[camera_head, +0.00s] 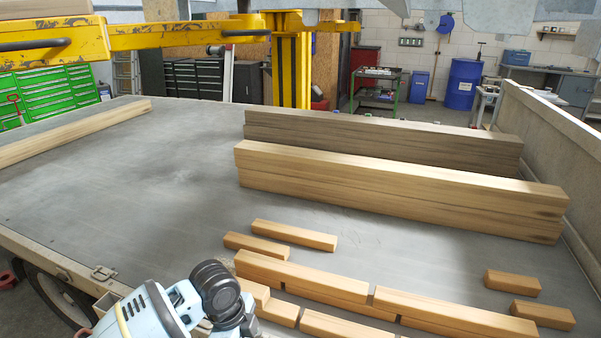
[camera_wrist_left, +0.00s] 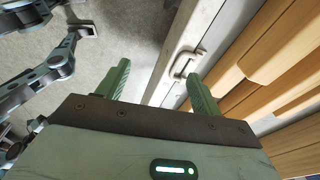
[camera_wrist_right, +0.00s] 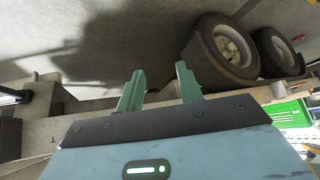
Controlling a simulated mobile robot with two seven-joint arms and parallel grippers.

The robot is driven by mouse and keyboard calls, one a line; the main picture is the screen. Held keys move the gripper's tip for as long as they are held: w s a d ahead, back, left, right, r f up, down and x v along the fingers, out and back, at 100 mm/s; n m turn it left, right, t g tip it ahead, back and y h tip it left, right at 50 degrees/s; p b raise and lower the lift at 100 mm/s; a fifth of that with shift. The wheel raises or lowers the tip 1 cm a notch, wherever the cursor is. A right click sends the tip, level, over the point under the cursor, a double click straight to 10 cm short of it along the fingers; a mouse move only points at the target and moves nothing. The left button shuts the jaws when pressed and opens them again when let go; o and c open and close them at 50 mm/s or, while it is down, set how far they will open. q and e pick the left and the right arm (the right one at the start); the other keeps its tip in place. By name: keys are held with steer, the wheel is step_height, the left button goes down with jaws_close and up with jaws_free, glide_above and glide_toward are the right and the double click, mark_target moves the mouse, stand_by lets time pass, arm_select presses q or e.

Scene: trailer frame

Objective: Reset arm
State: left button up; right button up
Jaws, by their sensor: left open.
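My left gripper (camera_wrist_left: 158,82) shows in the left wrist view with its two green fingers spread and nothing between them. It is above the trailer's side edge (camera_wrist_left: 183,50), beside wooden pieces (camera_wrist_left: 290,55) at the right. My right gripper (camera_wrist_right: 160,78) shows in the right wrist view with its fingers apart and empty. It faces the floor, with trailer wheels (camera_wrist_right: 234,45) at the upper right. In the head view, part of one of my arms shows at the bottom left, over the trailer edge; no fingers are visible there.
Long stacked beams (camera_head: 400,185) lie on the grey trailer bed (camera_head: 150,190), with several short wood blocks (camera_head: 295,234) in front. Another beam (camera_head: 75,130) lies at the left. A side wall (camera_head: 545,130) closes the right. A yellow lift arm (camera_head: 150,38) crosses above. The bed's left middle is clear.

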arm_select(q)
steer(key=s+d+f+n+t+h+p, duration=0.1)
steer(key=s+d+f+n+t+h, duration=0.15)
steer(key=s+f+n, duration=0.35)
steer(key=s+d+f+n+t+h+p, duration=0.2)
steer(key=s+d+f+n, duration=0.1)
steer(key=s, duration=0.5)
steer(key=s+a+n+t+y+p, duration=0.1)
steer(key=s+a+n+t+y, duration=0.1)
steer(key=s+a+n, duration=0.2)
steer(key=s+a+f+n+t+y+p, duration=0.1)
steer(key=s+a+n, duration=0.4)
steer(key=s+a, duration=0.5)
steer(key=s+t+y, duration=0.1)
steer(key=s, duration=0.4)
steer(key=shift+s+n, duration=0.3)
arm_select(e)
steer(key=w+r+t, duration=0.1)
steer(key=w+r, duration=0.2)
steer(key=r, duration=0.3)
steer(key=shift+w+d+r, duration=0.3)
steer(key=shift+w+r, duration=0.05)
steer(key=shift+r, duration=0.05)
arm_select(q)
steer(key=shift+c, duration=0.4)
